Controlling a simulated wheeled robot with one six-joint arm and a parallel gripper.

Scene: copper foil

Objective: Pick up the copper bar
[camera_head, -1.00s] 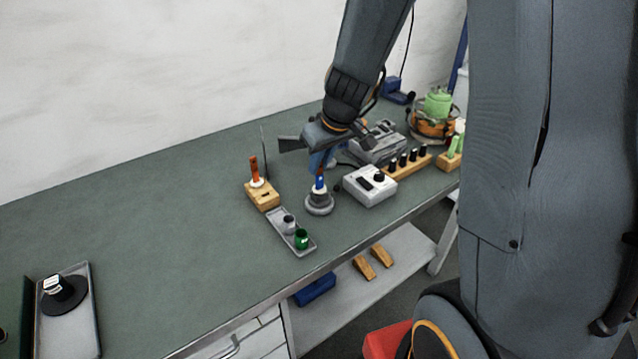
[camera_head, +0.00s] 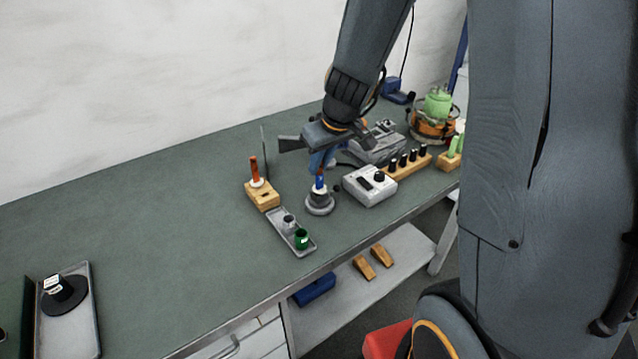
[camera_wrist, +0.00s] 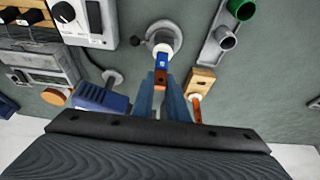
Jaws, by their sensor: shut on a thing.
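The copper bar (camera_wrist: 161,77) is a small brown-orange piece with a blue section below it. It stands upright in a white collar on a round grey stand (camera_head: 319,206). My gripper (camera_head: 320,163) comes down over it from above, and its blue fingers are shut on the bar's upper part. In the wrist view the fingers of my gripper (camera_wrist: 160,88) lie on both sides of the bar. The fingers hide most of the copper part in the head view. The bar's lower end is hidden in the stand.
A wooden block (camera_head: 264,196) with another orange-red bar (camera_head: 254,170) stands to the left. A grey tray (camera_head: 277,219) holds a green cup and a grey cup in front. A grey control box (camera_head: 369,187) is close on the right. The bench's left middle is clear.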

